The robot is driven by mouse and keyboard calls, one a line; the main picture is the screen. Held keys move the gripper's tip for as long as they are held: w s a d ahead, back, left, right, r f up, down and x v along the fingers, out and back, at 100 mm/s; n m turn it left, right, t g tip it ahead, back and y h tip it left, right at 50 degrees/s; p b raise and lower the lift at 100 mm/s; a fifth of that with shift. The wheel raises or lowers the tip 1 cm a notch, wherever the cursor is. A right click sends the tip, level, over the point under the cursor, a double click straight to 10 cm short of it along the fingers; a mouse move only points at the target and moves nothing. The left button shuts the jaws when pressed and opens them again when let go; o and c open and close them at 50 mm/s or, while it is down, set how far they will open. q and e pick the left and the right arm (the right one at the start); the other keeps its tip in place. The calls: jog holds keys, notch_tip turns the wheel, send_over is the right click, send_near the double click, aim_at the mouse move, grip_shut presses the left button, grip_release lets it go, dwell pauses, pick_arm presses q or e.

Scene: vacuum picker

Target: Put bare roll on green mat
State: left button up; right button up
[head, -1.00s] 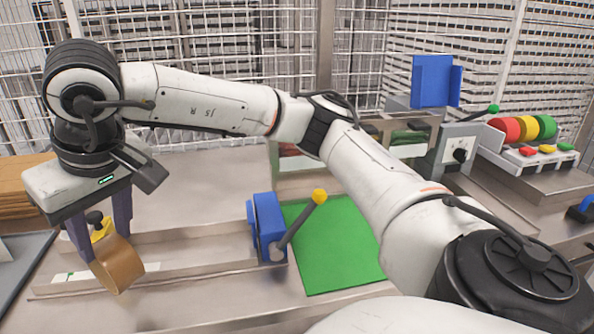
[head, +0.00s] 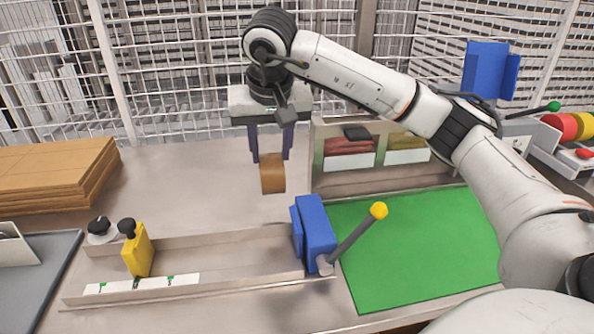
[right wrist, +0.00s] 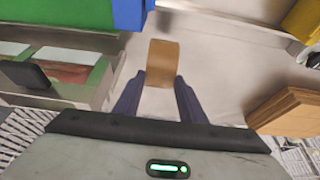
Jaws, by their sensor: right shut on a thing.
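The bare roll (head: 272,174), a brown cylinder, hangs below my right gripper (head: 271,158), which is shut on it. In the right wrist view the roll (right wrist: 161,63) sits between the tips of the two dark fingers (right wrist: 161,80). The roll is held above the metal table, left of the green mat (head: 410,240). The mat lies flat and bare at the right of the table, partly covered by my right arm. Its corner also shows at the upper left of the right wrist view (right wrist: 60,14). My left gripper does not show.
A blue block (head: 317,232) with a yellow-tipped lever (head: 378,211) stands between the rail and the mat. A yellow stop (head: 137,250) sits on the metal rail (head: 220,275). A bin (head: 350,172) with red and yellow contents stands behind the mat. Cardboard (head: 50,172) lies at left.

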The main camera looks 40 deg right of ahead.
aim_at(272, 179)
jog(key=shift+f, duration=3.45)
jog(key=shift+f, duration=0.2)
jog(key=o, duration=1.4)
jog(key=shift+r, duration=0.1)
